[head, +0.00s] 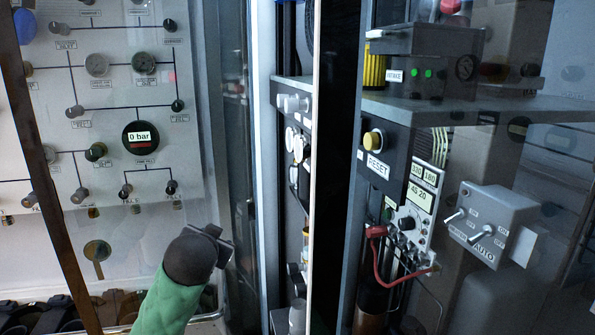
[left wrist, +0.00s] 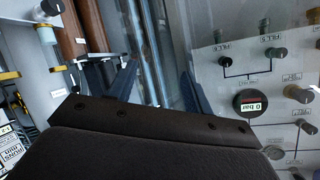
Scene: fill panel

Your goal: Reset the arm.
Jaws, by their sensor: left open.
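My left arm, green with a dark grey end, rises from the bottom of the head view. Its gripper (head: 221,240) is in front of the lower right edge of the light fill panel (head: 60,125), apart from its knobs as far as I can tell. In the left wrist view the gripper (left wrist: 158,86) has its two fingers spread, with nothing seen between them. The panel (left wrist: 215,75) appears upside down at right there. Its round gauge (head: 141,138) reads 0 bar and also shows in the left wrist view (left wrist: 250,103). My right gripper is not in view.
A white-edged upright door (head: 325,170) stands at centre. Right of it are a yellow button (head: 373,139) above a RESET label, a grey switch box (head: 492,222) marked AUTO, and a red cable (head: 380,265). Pipes (left wrist: 78,30) show in the left wrist view.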

